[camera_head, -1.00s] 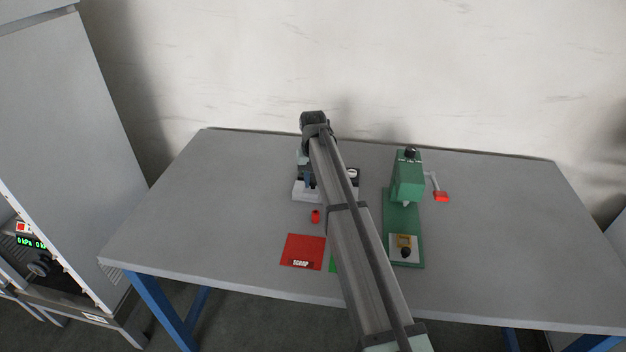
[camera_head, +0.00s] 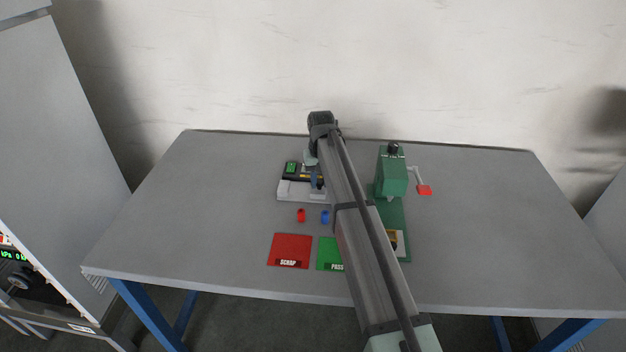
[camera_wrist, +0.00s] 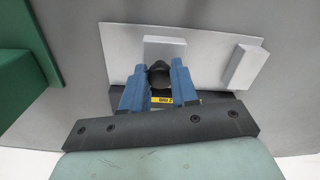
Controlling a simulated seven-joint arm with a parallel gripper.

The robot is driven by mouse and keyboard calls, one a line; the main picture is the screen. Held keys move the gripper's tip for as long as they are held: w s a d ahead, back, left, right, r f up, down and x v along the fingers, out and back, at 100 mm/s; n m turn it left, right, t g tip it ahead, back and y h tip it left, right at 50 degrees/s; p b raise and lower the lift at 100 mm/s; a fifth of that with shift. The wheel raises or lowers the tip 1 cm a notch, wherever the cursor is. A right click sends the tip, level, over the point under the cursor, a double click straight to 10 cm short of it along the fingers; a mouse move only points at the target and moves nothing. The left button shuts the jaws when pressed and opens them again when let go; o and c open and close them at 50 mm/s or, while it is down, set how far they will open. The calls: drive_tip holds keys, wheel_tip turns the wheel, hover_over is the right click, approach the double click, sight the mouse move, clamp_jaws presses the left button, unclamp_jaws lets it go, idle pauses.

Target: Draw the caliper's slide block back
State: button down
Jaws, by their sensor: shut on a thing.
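The caliper's pale base (camera_head: 288,193) stands near the back middle of the table, with a dark body and a lit green display (camera_head: 291,167) on its left part. My gripper (camera_head: 318,181) has blue fingers and is over the caliper, right of the display. In the wrist view my gripper (camera_wrist: 154,88) is shut on a dark knob (camera_wrist: 158,75), which appears to belong to the slide block. A pale block (camera_wrist: 165,50) is just beyond the knob, and another pale block (camera_wrist: 246,67) is apart to the right. My arm hides the caliper's right part in the head view.
A green press (camera_head: 391,177) with a red-tipped lever (camera_head: 424,190) stands right of my arm. A red part (camera_head: 301,215) and a blue part (camera_head: 325,217) lie in front of the caliper. Red SCRAP (camera_head: 290,248) and green PASS (camera_head: 329,255) mats are nearer. The table's left is clear.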

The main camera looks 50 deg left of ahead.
sight(321, 181)
drive_tip(key=shift+w+d, duration=0.15)
drive_tip(key=shift+w, duration=0.1)
drive_tip(key=c, duration=0.9)
unclamp_jaws()
drive_tip(key=shift+o, duration=0.2)
drive_tip(key=shift+s, duration=0.1)
wheel_tip(321, 181, up, 14)
